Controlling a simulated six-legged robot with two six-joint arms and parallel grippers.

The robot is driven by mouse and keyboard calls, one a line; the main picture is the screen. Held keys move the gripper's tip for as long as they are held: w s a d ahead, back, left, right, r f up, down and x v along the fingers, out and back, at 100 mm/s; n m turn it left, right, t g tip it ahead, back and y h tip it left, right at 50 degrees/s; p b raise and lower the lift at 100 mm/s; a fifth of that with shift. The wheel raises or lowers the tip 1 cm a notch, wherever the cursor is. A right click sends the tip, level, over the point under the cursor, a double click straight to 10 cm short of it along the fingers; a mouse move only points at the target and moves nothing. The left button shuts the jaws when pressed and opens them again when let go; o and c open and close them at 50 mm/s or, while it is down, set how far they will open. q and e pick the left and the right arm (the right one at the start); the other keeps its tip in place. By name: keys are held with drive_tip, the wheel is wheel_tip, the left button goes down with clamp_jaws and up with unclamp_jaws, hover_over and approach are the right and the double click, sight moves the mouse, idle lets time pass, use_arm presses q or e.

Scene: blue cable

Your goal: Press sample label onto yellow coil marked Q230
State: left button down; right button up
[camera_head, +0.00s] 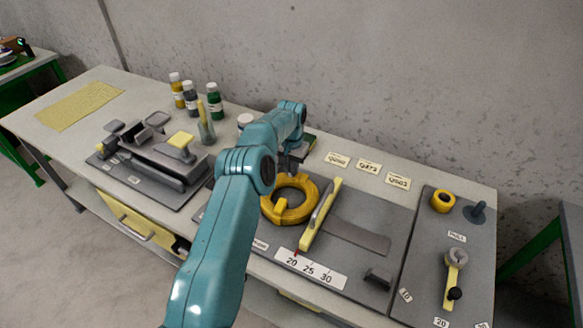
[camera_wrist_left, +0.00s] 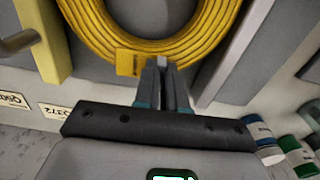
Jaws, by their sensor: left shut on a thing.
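The yellow coil (camera_head: 289,211) lies flat on the grey board, partly hidden behind my left arm. In the left wrist view the coil (camera_wrist_left: 150,46) fills the top, with a small yellow tag (camera_wrist_left: 129,63) on its near rim; I cannot read a mark on it. My left gripper (camera_head: 292,162) is at the coil's far side. Its fingers (camera_wrist_left: 164,66) are closed on a small pale piece, apparently the sample label (camera_wrist_left: 162,61), right at the coil's rim beside the tag. I cannot tell whether the piece touches the coil. My right gripper is out of view.
Printed cards (camera_head: 368,166) lie behind the board. Bottles (camera_head: 191,98) stand at the back left. A grey fixture (camera_head: 155,165) is at left, a yellow tape roll (camera_head: 443,201) at right.

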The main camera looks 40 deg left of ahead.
use_arm(q)
drive_tip(key=shift+d+f, duration=0.1)
drive_tip(key=shift+f, duration=0.1)
drive_tip(key=c, duration=1.5)
unclamp_jaws()
drive_tip(key=shift+s, duration=0.1)
drive_tip(key=o, duration=0.5)
drive_tip(key=shift+r, duration=0.1)
drive_tip(key=shift+r, duration=0.1)
drive_tip(key=shift+r+p, duration=2.2)
drive_tip(key=shift+r, duration=1.25)
